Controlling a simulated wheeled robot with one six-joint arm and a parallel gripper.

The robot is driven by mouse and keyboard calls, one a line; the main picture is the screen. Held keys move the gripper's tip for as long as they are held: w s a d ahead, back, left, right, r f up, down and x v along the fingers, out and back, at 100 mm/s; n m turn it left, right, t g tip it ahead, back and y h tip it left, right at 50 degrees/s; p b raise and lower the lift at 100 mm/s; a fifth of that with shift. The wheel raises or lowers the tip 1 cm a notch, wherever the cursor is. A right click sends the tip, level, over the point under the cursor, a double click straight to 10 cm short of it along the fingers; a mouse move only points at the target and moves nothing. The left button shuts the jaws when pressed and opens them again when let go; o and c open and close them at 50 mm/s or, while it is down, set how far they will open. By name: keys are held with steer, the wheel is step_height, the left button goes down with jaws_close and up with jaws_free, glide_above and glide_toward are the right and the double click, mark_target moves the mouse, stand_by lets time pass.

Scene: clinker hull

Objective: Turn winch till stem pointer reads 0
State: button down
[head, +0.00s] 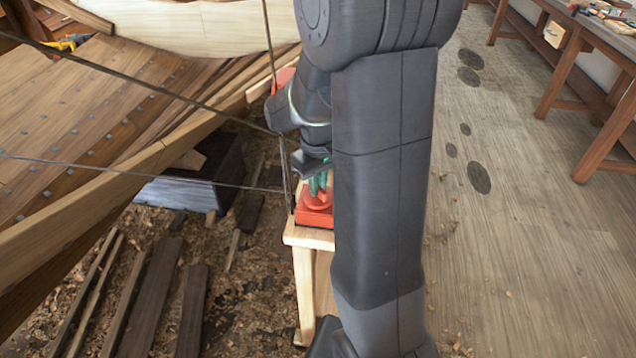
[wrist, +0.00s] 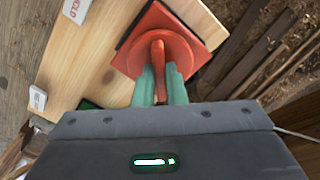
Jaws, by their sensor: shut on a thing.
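The red winch (wrist: 172,34) sits on a wooden stand; in the wrist view it has a round body on a square base with a raised red handle bar (wrist: 158,66). My gripper (wrist: 159,78) has green fingers, one on each side of that bar, and is shut on it. In the head view the red winch (head: 314,214) shows at the left edge of my arm, with the green fingertips (head: 318,184) of my gripper on top of it. My arm hides much of the winch. I cannot make out the stem pointer or its scale in either view.
The wooden stand (head: 303,240) is beside the planked hull (head: 90,150). Dark lines run across the hull towards the winch. A block with red lettering (wrist: 75,8) and a small white tag (wrist: 38,98) are on the stand.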

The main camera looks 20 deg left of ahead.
steer(key=shift+m, duration=0.4)
steer(key=m, duration=0.5)
steer(key=shift+p, duration=0.3)
steer(key=m, duration=0.5)
steer(key=shift+m, duration=0.4)
steer(key=c, duration=1.5)
jaws_free()
step_height(320, 180, up, 14)
steer(key=shift+f+p, duration=0.1)
steer(key=shift+p, duration=0.45)
